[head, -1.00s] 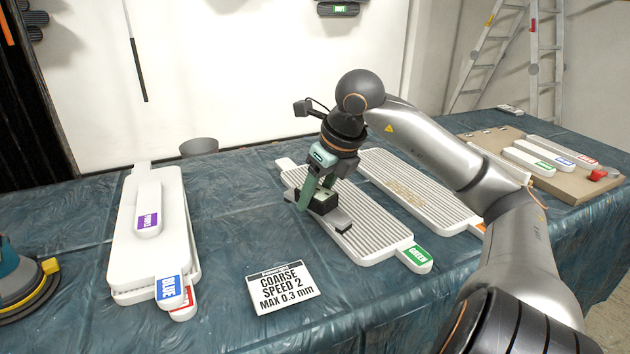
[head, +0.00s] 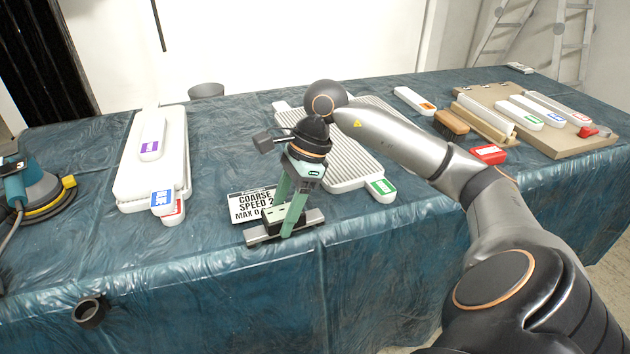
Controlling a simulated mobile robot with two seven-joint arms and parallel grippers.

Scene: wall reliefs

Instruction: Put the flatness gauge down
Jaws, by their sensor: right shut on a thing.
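My right gripper (head: 288,208), with green fingers, points down and is shut on the flatness gauge (head: 310,220). The gauge is a long grey bar with a dark block in its middle, partly hidden by the fingers. It is in the head view, at the table's front edge, in front of the "COARSE SPEED 2" card (head: 245,203), and covers part of that card. I cannot tell whether the bar touches the table. The ribbed white panel with the green label (head: 350,168) lies behind it, partly hidden by my right arm. My left gripper is not in view.
White stacked panels (head: 130,185) lie at the left, beside a sander (head: 38,190). At the right are a brown block (head: 451,122), a red box (head: 488,153) and a board (head: 575,145) with labelled bars.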

